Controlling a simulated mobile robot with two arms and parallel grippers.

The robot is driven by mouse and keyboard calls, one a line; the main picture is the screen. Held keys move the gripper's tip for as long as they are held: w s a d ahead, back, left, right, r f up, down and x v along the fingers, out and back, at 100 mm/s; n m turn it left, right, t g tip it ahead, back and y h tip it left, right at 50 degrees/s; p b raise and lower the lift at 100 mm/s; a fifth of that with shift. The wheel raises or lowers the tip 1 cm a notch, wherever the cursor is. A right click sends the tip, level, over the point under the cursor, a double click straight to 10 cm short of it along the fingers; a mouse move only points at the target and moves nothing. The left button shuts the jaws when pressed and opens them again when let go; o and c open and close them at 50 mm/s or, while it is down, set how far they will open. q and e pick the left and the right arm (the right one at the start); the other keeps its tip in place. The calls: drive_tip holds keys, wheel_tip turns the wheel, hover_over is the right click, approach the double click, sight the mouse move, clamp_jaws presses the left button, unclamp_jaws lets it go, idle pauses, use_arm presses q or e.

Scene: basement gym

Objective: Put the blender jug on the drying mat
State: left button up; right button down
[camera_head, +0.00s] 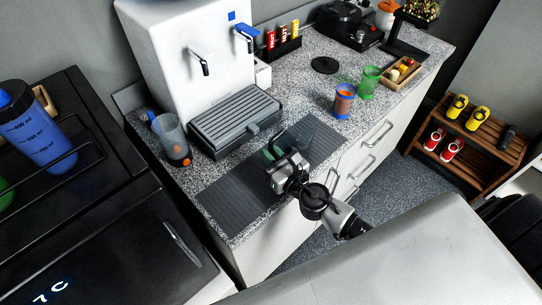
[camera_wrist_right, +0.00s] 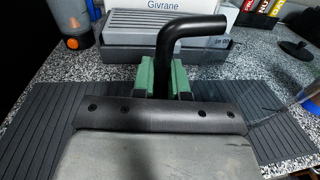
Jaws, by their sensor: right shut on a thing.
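The blender jug's black bent handle (camera_wrist_right: 188,25) rises between the green finger pads of my right gripper (camera_wrist_right: 162,80) in the right wrist view. The gripper is shut on it. A clear curved edge at the right of that view looks like part of the jug's see-through body; most of the jug is hard to make out. In the head view my right gripper (camera_head: 276,157) is over the dark ribbed drying mat (camera_head: 234,196) on the speckled counter. I cannot tell whether the jug touches the mat. My left gripper is not in view.
A grey drip tray (camera_head: 235,122) of a white dispenser (camera_head: 178,45) lies behind the mat. The mat's left part is bare.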

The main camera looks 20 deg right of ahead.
drive_tip(key=shift+r, duration=0.1)
drive_tip(key=shift+f, duration=0.2)
drive_tip(key=c, duration=1.1)
unclamp_jaws()
drive_tip(key=shift+c, duration=0.2)
drive_tip(key=shift+r, duration=0.15)
drive_tip(key=b+v, duration=0.4)
drive_tip(key=v, duration=0.8)
drive_tip(key=shift+r, duration=0.1)
